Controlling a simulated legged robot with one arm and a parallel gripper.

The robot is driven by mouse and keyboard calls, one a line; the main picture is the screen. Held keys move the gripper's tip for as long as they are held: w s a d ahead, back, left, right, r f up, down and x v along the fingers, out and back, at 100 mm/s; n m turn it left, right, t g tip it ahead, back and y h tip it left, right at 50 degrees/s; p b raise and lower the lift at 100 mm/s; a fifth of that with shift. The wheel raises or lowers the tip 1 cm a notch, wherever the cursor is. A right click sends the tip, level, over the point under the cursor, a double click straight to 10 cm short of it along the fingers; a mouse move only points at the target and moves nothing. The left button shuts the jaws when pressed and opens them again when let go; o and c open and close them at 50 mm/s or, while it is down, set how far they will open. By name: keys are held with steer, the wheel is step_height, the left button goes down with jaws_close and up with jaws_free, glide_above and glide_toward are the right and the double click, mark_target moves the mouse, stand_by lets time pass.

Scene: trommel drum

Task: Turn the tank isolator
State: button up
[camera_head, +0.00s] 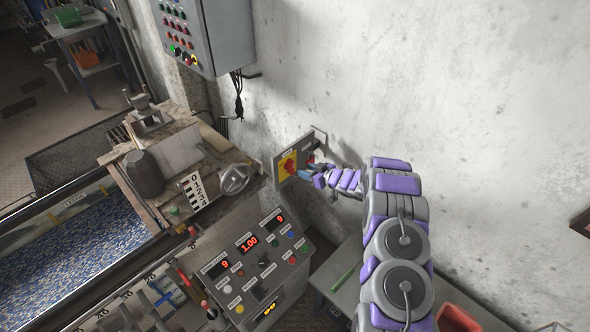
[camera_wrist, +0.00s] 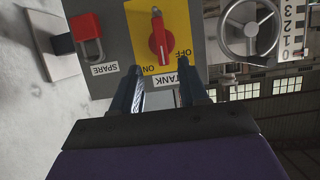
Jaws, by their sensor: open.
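The tank isolator is a red rotary knob (camera_wrist: 158,42) on a yellow plate (camera_wrist: 182,20), marked ON and OFF, with a TANK label (camera_wrist: 178,78). In the head view my gripper (camera_head: 305,174) is close to the wall panel, beside the yellow plate (camera_head: 287,165), partly hiding the panel.
A red padlock-shaped part (camera_wrist: 88,38) sits beside the isolator at the SPARE label (camera_wrist: 104,69). A handwheel (camera_head: 235,179) stands left of the panel. A control console (camera_head: 255,265) is below, and a grey button box (camera_head: 228,35) hangs above on the wall.

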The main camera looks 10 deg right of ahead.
mark_target(293, 167)
steer(key=b+x, duration=0.1)
steer(key=x, duration=0.6)
steer(key=shift+w+a+f, duration=0.1)
steer(key=shift+a, duration=0.3)
steer(key=shift+w+d, duration=0.1)
steer(key=shift+d, duration=0.3)
steer(key=shift+a, duration=0.3)
steer(key=c, duration=0.6)
steer(key=shift+d, duration=0.1)
jaws_close()
